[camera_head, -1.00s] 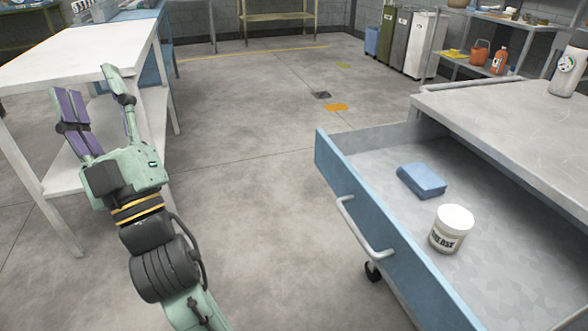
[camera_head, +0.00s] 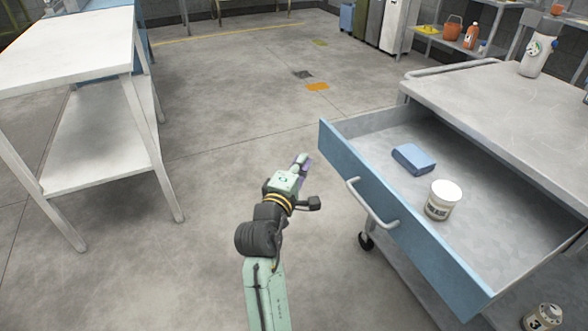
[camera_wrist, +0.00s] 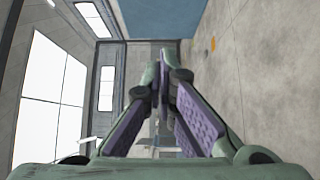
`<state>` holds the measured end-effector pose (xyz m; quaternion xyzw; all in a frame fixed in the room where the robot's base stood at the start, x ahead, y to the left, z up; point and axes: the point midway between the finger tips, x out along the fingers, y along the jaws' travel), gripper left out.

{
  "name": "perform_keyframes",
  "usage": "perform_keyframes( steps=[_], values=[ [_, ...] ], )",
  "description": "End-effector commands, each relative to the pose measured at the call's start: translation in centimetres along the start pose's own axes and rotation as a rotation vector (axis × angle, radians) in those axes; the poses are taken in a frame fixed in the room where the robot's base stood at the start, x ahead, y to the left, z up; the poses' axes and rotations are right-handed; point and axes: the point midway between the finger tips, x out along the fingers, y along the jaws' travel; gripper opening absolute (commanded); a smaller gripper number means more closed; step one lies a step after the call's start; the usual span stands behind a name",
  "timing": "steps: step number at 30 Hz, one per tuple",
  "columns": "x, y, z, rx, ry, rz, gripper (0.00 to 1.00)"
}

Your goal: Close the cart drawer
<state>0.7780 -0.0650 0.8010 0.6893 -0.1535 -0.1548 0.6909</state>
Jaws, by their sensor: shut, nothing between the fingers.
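The cart drawer (camera_head: 395,212) is pulled well out from the cart (camera_head: 480,90), with a blue front and a pale bar handle (camera_head: 372,204). Inside lie a blue block (camera_head: 413,158) and a white-lidded grease jar (camera_head: 442,200). My gripper (camera_head: 303,162) is left of the drawer front, apart from it, with its fingers pointing away from the head camera. In the wrist view its purple-padded fingers (camera_wrist: 163,80) come together at the tips with nothing held. A blue panel (camera_wrist: 158,15) shows at the top there; it is probably the drawer front.
A white workbench (camera_head: 70,45) with a lower shelf stands at the left. A white bottle (camera_head: 537,50) stands on the cart top. A canister (camera_head: 541,317) shows below the drawer.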

Motion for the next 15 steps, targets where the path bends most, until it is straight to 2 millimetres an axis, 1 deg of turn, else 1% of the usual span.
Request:
perform_keyframes(
  steps=[1,3,4,6,9,15],
  values=[
    [1.2,0.3,0.0,0.001,-0.001,0.001,0.00],
    [2.6,0.3,0.0,0.001,-0.001,0.001,0.00],
    [3.2,0.3,0.1,0.001,-0.002,0.001,0.00],
    [4.0,0.3,1.0,0.001,-0.002,-0.001,0.00],
    [4.8,0.3,1.9,0.002,-0.001,0.000,0.00],
    [5.7,0.1,2.7,0.002,0.002,0.001,0.00]
  ],
)
